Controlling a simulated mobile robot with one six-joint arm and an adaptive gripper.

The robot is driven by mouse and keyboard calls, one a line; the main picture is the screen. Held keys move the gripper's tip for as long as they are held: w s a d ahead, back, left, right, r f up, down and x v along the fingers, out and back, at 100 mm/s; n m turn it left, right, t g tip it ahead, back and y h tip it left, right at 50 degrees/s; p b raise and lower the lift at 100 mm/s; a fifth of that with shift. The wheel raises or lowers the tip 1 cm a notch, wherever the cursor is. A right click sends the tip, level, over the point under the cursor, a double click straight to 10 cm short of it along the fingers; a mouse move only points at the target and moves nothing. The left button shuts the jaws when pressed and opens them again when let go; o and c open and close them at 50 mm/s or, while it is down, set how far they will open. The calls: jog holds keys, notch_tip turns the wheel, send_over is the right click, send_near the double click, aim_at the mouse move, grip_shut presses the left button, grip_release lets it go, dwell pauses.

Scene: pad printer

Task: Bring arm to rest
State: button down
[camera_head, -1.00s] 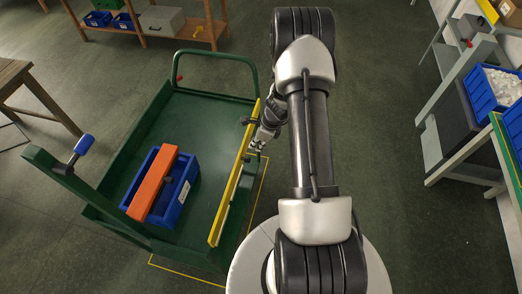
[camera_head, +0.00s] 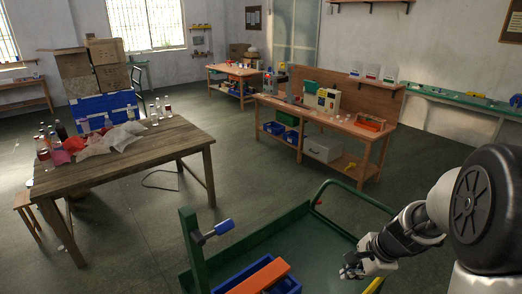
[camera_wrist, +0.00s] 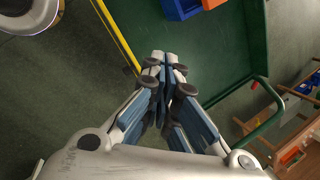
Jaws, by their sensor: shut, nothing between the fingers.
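My gripper (camera_head: 352,267) is at the lower right in the head view, above the right side of the green cart (camera_head: 312,240). In the wrist view my gripper (camera_wrist: 166,66) has its fingers drawn together with nothing between them. It points down over the edge of the cart (camera_wrist: 205,60), near the yellow rail (camera_wrist: 118,35). My arm comes in from the right edge of the head view, and its base joints are mostly out of the picture.
In the cart are a blue bin (camera_head: 232,277) and an orange bar (camera_head: 262,277). A wooden table (camera_head: 110,155) with bottles and bags stands at left. A workbench (camera_head: 330,120) stands behind the cart. Open floor (camera_head: 205,165) lies between them.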

jog(key=s+a+r+n+h+b, duration=0.1)
jog(key=s+a+r+n+b, duration=0.1)
jog(key=s+a+r+n, duration=0.5)
jog(key=s+a+r+n+b, duration=0.2)
jog(key=s+a+r+n, duration=0.15)
jog(key=s+n, duration=0.4)
jog(key=s+n+t+h+b, duration=0.1)
jog(key=s+n, duration=0.2)
jog(key=s, duration=0.6)
jog(key=shift+d+b, duration=0.15)
jog(key=shift+b, duration=0.2)
